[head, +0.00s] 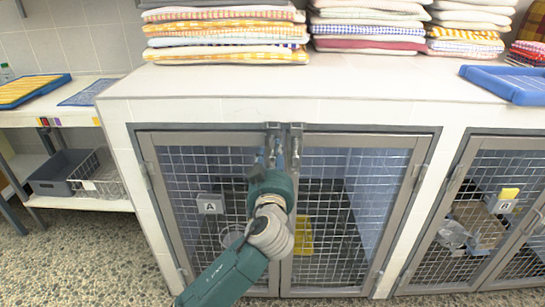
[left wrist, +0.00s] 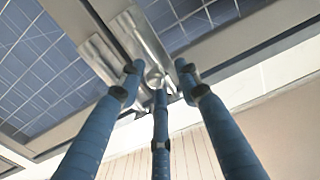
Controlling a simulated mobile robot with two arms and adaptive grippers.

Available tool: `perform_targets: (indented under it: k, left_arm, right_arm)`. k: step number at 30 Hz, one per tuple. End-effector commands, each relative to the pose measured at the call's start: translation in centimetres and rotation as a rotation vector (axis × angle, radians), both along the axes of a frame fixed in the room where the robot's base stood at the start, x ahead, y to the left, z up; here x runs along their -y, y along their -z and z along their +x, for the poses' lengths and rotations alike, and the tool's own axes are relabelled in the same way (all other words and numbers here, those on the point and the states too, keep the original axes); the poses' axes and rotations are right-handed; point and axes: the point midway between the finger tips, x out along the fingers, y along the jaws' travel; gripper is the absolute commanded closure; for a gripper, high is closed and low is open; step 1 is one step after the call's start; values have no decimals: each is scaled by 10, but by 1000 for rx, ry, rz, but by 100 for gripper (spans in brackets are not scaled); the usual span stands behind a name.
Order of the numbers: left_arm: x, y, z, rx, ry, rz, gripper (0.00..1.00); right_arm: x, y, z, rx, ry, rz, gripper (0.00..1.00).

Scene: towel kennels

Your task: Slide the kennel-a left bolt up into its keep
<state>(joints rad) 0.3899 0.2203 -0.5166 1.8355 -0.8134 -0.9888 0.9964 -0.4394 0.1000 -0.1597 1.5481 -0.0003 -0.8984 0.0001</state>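Kennel-a (head: 142,150) is the double-door grey mesh kennel in the middle, with both doors closed. Its left bolt (head: 273,130) is a metal bolt at the top of the left door's inner edge; the right bolt (head: 295,131) stands close beside it. My left gripper (head: 270,160) is just below and in front of the left bolt and hides its lower part. In the left wrist view its three blue fingers (left wrist: 158,76) are spread around the metal bolt fittings (left wrist: 140,35). They look open; contact with the bolt is unclear. My right gripper is out of view.
Folded towels (head: 228,35) are stacked on the white counter (head: 200,85) above the doors. A blue tray (head: 505,84) lies at its right. Another mesh kennel (head: 465,165) is at the right. A grey bin (head: 60,173) and wire basket (head: 103,178) sit on the left shelf.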

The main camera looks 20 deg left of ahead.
Motion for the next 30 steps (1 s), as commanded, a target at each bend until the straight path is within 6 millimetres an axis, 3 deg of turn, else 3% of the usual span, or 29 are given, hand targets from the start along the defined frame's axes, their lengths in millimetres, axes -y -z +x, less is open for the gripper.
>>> perform_targets:
  k: [8, 21, 30]
  left_arm:
    - [4, 4, -11, -6, 2, -3, 66]
    - [28, 3, -95, -5, 1, -5, 66]
    - [33, 1, -116, -1, 0, 0, 66]
  right_arm:
    - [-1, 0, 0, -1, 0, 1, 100]
    - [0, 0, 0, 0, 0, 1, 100]
    - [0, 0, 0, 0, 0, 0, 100]
